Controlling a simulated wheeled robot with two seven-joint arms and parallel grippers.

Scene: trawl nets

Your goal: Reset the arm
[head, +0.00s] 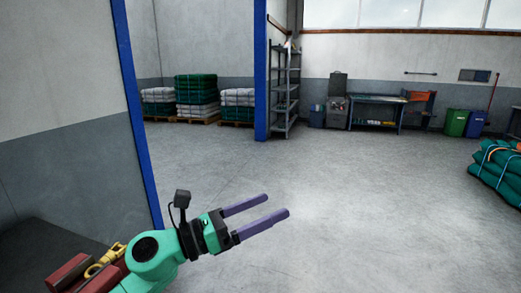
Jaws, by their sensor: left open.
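My left arm comes in from the lower left, and its left gripper (268,209) is held out over the floor. Its two purple fingers are apart, point to the right and slightly up, and have nothing between them. The gripper touches nothing that I can see. My right gripper is out of view.
A blue-edged wall (138,125) stands close on the left. Pallets of stacked nets (196,97), a metal shelf (285,90) and a workbench (376,110) are far back. Green and blue bins (455,123) stand at back right. Green net bundles (499,170) lie at right. The middle floor is clear.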

